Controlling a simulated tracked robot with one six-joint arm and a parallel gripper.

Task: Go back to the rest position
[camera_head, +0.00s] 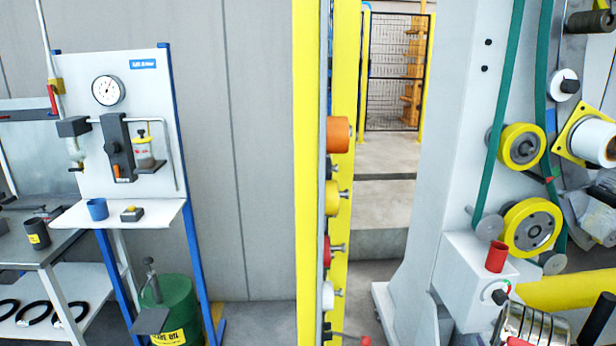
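I see no gripper fingers of mine in the head view, and no part that I can be sure is my arm. Dark and metallic parts crowd the right edge, and I cannot tell what they belong to. The wrapping machine (455,130) fills the right side, with a green belt (506,110) running past yellow-rimmed wheels (531,228).
A yellow post (308,150) with coloured knobs stands mid-view. At left are a white gauge panel (135,150), a blue cup (97,209) on its shelf, a green drum (172,312) and a grey table (50,250). Open floor (385,205) shows beyond the post.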

